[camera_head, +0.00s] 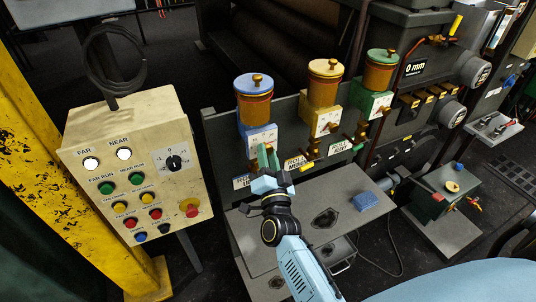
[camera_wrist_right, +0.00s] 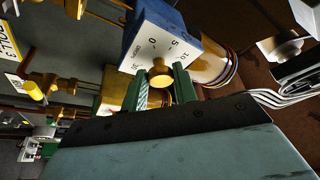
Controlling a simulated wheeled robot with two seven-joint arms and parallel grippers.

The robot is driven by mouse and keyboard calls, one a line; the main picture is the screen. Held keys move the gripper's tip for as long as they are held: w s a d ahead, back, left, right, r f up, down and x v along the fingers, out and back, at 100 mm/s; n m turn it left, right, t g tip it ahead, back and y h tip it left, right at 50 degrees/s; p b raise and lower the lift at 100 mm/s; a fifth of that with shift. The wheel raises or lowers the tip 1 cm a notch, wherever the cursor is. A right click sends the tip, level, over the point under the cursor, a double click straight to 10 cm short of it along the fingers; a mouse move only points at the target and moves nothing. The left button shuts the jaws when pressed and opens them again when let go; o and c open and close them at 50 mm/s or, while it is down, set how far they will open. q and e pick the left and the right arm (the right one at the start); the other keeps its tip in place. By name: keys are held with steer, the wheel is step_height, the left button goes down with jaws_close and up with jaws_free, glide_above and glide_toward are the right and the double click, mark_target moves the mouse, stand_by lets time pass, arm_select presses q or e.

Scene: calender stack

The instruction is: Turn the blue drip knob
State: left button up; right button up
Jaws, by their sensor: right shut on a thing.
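The blue drip unit (camera_head: 254,103) has a blue-lidded amber cup above a blue block with a white dial face (camera_head: 261,137). The dial face (camera_wrist_right: 160,45) fills the upper middle of the right wrist view, with printed numbers around it. The brass drip knob (camera_wrist_right: 160,75) sits at the lower part of that face, between the green fingers. My right gripper (camera_head: 268,158) is at the front of the blue block, its fingers (camera_wrist_right: 161,88) shut on the knob. In the head view the fingers hide the knob. My left gripper is not in view.
Yellow (camera_head: 324,85) and green (camera_head: 379,72) drip units stand to the right. A beige button panel (camera_head: 135,165) stands at left, beside a yellow post (camera_head: 70,170). Brass valves sit close to the right of my gripper.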

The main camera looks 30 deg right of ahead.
stand_by(0.3)
steer(key=o, duration=0.9)
steer(key=shift+o, duration=0.2)
steer(key=b+v, duration=0.1)
steer(key=v, duration=1.2)
steer(key=shift+s+b, duration=0.2)
steer(key=shift+b, duration=0.1)
